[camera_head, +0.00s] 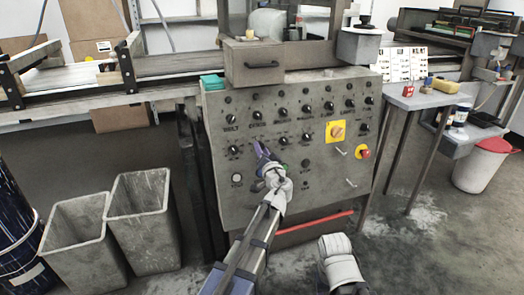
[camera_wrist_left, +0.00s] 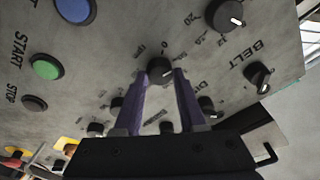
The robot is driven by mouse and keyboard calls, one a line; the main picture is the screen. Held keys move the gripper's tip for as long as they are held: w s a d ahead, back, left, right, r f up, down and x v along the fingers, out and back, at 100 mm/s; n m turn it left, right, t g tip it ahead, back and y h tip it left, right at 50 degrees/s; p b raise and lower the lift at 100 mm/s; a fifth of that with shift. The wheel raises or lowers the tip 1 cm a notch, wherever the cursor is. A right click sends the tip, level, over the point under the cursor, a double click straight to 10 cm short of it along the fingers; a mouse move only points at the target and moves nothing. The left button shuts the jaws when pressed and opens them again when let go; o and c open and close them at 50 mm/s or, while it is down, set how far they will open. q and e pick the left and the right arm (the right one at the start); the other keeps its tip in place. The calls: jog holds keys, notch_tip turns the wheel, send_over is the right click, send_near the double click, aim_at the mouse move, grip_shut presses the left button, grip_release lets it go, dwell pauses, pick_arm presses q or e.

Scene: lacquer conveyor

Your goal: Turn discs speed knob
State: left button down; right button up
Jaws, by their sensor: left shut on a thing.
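The grey control panel (camera_head: 220,185) stands in front of me with rows of black knobs. My left gripper (camera_head: 259,147) has its purple fingers at a knob in the second row, left of the panel's middle. In the left wrist view the gripper (camera_wrist_left: 161,75) is shut on a black speed knob (camera_wrist_left: 160,66) with a white pointer mark. A 0 is printed beside the knob; its name label is not clearly readable. Another scaled knob (camera_wrist_left: 225,15) and the BELT knob (camera_wrist_left: 258,76) sit to its right. Part of my right arm shows at the bottom of the head view, without visible fingers.
Blue (camera_wrist_left: 75,10), green START (camera_wrist_left: 46,67) and dark STOP (camera_wrist_left: 34,103) buttons are left of the gripper. A yellow-plated switch (camera_head: 337,131) and a red button (camera_head: 363,154) are on the panel's right. Grey bins (camera_head: 140,228) stand on the floor at left.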

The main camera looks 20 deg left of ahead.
dwell(0.4)
pick_arm(q)
jog(key=m+h+p, duration=0.1)
jog(key=m+p, duration=0.1)
jog(key=m, duration=0.4)
jog(key=m+g+h+p, duration=0.1)
jog(key=m+p, duration=0.1)
jog(key=m, duration=0.5)
jog(key=m+g+h+p, duration=0.1)
jog(key=m+p, duration=0.1)
jog(key=m, duration=0.5)
jog(key=shift+a+r+p, duration=0.15)
jog(key=shift+r+p, duration=0.2)
jog(key=shift+m, duration=0.4)
jog(key=shift+c, duration=2.4)
grip_release()
